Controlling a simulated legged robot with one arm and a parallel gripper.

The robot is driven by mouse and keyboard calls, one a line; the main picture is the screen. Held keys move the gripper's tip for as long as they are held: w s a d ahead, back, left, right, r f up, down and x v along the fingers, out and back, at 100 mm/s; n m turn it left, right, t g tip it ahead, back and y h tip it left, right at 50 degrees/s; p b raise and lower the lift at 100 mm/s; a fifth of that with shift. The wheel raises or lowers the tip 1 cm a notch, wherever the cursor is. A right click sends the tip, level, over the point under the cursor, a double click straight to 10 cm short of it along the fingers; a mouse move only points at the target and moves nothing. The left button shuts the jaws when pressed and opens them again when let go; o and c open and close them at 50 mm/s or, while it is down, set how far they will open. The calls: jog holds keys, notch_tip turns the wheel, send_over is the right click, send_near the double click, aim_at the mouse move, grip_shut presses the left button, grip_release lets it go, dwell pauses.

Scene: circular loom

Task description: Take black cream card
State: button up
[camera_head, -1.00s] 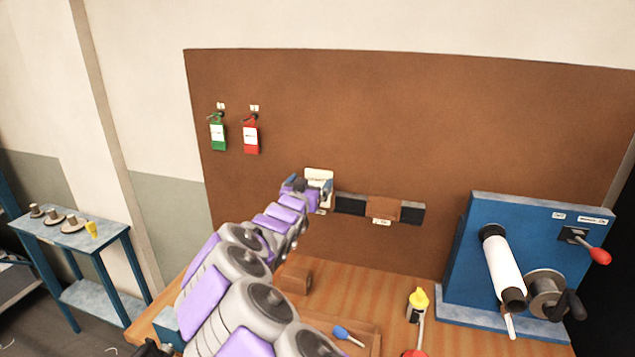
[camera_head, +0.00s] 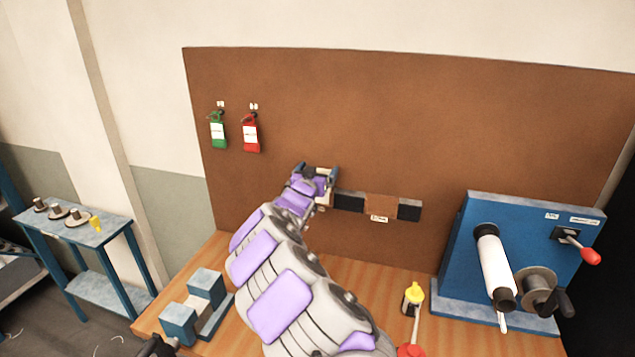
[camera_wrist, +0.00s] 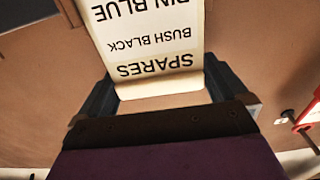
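The cream card (camera_wrist: 150,48) fills the top middle of the wrist view. Its black print appears upside down and reads SPARES, BUSH BLACK and PIN BLUE, the last cut off by the frame. My gripper (camera_head: 316,170) is up at the brown board, left of the black and brown strip, and hides the card in the head view. In the wrist view my gripper (camera_wrist: 160,93) has its fingers apart, one at each side edge of the card's near end. I cannot tell whether they touch it.
Green (camera_head: 218,131) and red (camera_head: 251,133) tags hang on the brown board (camera_head: 420,120). The black and brown strip (camera_head: 381,205) is beside my gripper. A blue winding machine (camera_head: 470,235) stands right; a blue-grey stand (camera_head: 178,322) sits front left.

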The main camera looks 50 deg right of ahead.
jog(key=c, duration=0.8)
jog(key=shift+o, duration=0.2)
jog(key=shift+r+p, duration=0.55)
jog(key=shift+r, duration=0.1)
notch_tip(320, 180, up, 6)
jog(key=p, duration=0.5)
jog(key=shift+r, duration=0.2)
